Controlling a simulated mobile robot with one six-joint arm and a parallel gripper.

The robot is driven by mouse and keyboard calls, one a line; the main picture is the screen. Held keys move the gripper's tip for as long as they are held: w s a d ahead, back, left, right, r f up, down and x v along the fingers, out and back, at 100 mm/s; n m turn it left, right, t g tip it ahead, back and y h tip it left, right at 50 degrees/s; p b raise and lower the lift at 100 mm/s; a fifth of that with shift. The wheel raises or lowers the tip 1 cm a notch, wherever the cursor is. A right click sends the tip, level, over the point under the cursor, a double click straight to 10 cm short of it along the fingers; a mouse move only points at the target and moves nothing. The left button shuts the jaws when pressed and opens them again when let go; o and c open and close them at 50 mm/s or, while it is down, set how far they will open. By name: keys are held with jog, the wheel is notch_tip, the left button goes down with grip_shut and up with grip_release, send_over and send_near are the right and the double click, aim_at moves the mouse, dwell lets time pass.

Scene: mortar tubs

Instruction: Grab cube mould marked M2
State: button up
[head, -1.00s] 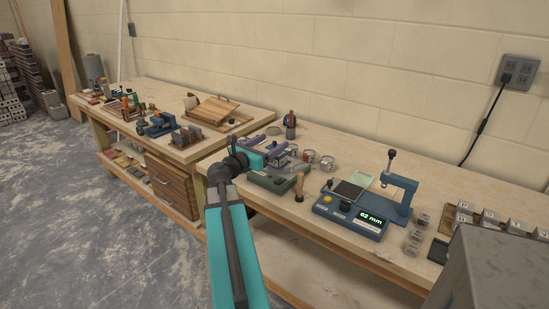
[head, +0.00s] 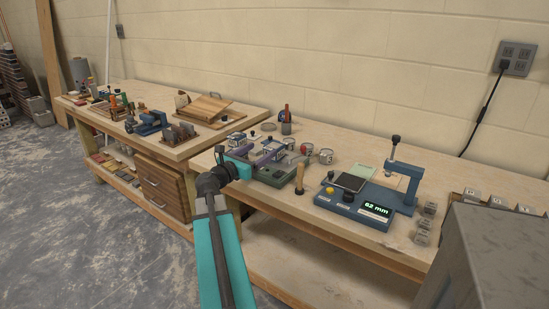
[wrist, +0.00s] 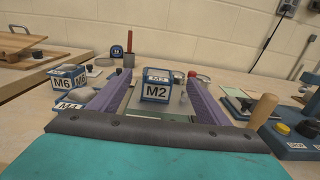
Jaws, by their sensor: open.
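The cube mould marked M2 (wrist: 155,90), a blue-edged block with white labels on its front and top, stands upright on a grey-green base in the wrist view. My gripper (wrist: 160,82) is open, with its two long purple fingers on either side of M2. Gaps show between the fingers and the mould, and nothing is held. In the head view my gripper (head: 270,153) is low over the near edge of the right bench, and its fingers partly cover the things there. Mould M6 (wrist: 66,79) and mould M4 (wrist: 70,105) stand left of the left finger.
A wooden-handled tool (wrist: 263,110) stands close to the right finger. The blue measuring device (head: 360,203) reading 62 mm is further right. Round metal tins (head: 326,156) and a tape measure (wrist: 116,52) lie behind. Small cubes (head: 425,222) line the right. The wall is behind the bench.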

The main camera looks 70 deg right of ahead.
aim_at(270, 148)
jog(key=shift+f+b, duration=0.35)
jog(key=shift+f, duration=0.45)
jog(key=shift+d, duration=0.1)
jog(key=shift+x, duration=4.3)
jog(key=shift+d, duration=0.1)
jog(key=shift+x, duration=2.45)
jog(key=shift+r, duration=0.15)
jog(key=c, duration=1.4)
jog(key=shift+r, duration=0.2)
